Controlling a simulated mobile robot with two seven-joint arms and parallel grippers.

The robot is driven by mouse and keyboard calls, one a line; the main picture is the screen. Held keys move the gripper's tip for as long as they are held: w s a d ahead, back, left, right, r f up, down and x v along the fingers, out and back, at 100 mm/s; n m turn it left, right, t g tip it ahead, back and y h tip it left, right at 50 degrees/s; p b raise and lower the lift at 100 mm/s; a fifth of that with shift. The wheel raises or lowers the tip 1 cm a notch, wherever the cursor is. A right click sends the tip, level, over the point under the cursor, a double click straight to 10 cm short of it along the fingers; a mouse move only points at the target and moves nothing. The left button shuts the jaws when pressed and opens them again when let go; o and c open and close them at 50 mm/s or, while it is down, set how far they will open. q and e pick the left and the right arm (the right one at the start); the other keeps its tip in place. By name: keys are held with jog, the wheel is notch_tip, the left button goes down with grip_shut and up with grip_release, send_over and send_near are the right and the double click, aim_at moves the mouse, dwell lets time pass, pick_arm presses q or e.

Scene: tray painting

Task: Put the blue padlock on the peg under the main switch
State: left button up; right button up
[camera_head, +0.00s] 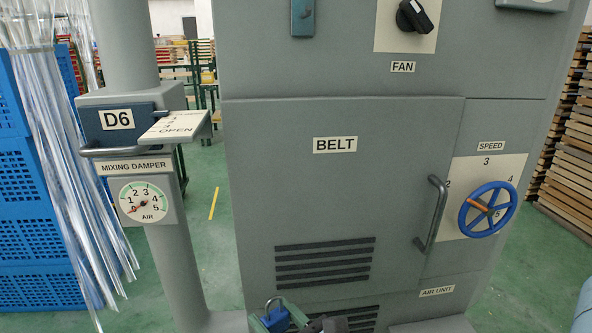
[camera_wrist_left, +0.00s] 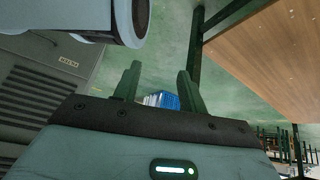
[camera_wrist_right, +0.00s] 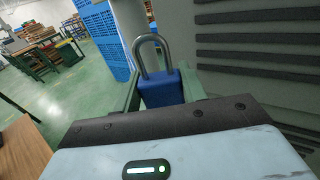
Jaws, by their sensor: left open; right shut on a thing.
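The blue padlock (camera_head: 274,320) is at the bottom of the head view, its metal shackle upward. My right gripper (camera_head: 284,312) is shut on its body in front of the cabinet's lower vents. In the right wrist view, the padlock (camera_wrist_right: 161,88) stands between the fingers with its shackle beyond them. My left gripper (camera_wrist_left: 158,88) is open and empty in the left wrist view, away from the cabinet's face; I cannot make it out in the head view. I cannot identify the main switch or its peg in these views.
The grey cabinet has a BELT door (camera_head: 345,190) with a handle (camera_head: 432,215), a FAN knob (camera_head: 414,16) and a blue SPEED wheel (camera_head: 488,209). The mixing damper post (camera_head: 165,240) stands left. A wooden tabletop (camera_wrist_left: 270,55) shows in the left wrist view. Blue crates (camera_head: 30,200) are far left.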

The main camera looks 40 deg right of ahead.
jog(key=w+d+r+m+h+p, duration=0.1)
jog(key=d+r+m+h+p, duration=0.15)
jog(key=r+p, duration=0.6)
jog(key=w+d+r+m+h+p, duration=0.15)
jog(key=r+h+p, duration=0.25)
jog(key=r, duration=1)
pick_arm(q)
jog(key=w+r+t+p, duration=0.1)
jog(key=w+r+p, duration=0.1)
jog(key=r, duration=0.5)
jog(key=w+r+t+p, duration=0.1)
jog(key=w+r+p, duration=0.1)
jog(key=r, duration=0.5)
jog(key=w+a+r+t+p, duration=0.1)
jog(key=w+r+p, duration=0.2)
jog(key=r, duration=0.4)
jog(key=shift+w, duration=0.85)
pick_arm(e)
jog(key=m+g+h, duration=0.2)
jog(key=g+h, duration=0.1)
send_near(302, 48)
jog(key=s, duration=0.1)
jog(key=s+a+r, duration=0.1)
jog(key=shift+s+a, duration=0.1)
jog(key=shift+s, duration=0.2)
jog(key=shift+w, duration=0.1)
